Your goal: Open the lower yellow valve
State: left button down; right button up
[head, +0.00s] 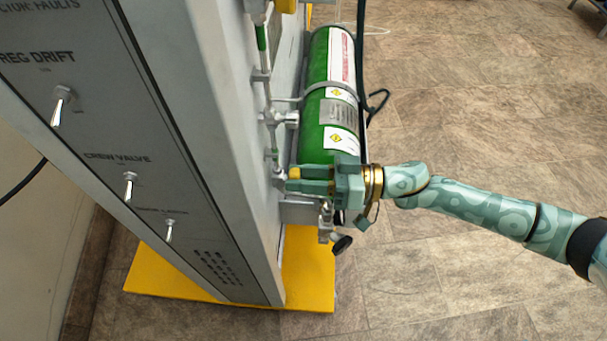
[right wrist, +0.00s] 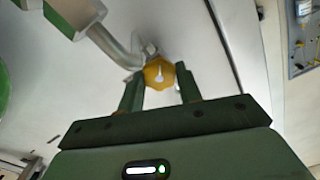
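The lower yellow valve is a small yellow knob (right wrist: 159,74) with a pale mark on its face, in the right wrist view. It sits at the end of a grey metal fitting. In the head view only a bit of yellow (head: 295,173) shows at my right gripper's fingertips. My right gripper (head: 290,180) reaches in from the right, beside the panel's side. In the right wrist view its two green fingers (right wrist: 158,80) stand on either side of the knob, very close to it. I cannot tell whether they press on it. My left gripper is not in view.
A green gas cylinder (head: 329,110) is strapped behind my right gripper. Metal pipework (head: 272,117) runs up the panel's side. The grey panel (head: 165,190) with toggle switches stands on a yellow base (head: 308,270). A black knob (head: 342,245) hangs below. Floor at right is clear.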

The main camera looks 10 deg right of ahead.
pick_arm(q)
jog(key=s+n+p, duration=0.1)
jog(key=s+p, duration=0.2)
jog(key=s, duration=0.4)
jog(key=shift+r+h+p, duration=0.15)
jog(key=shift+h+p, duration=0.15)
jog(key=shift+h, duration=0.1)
pick_arm(e)
jog(key=n, duration=0.7)
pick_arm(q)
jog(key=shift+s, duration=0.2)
pick_arm(e)
jog(key=shift+n, duration=0.4)
jog(key=o, duration=1)
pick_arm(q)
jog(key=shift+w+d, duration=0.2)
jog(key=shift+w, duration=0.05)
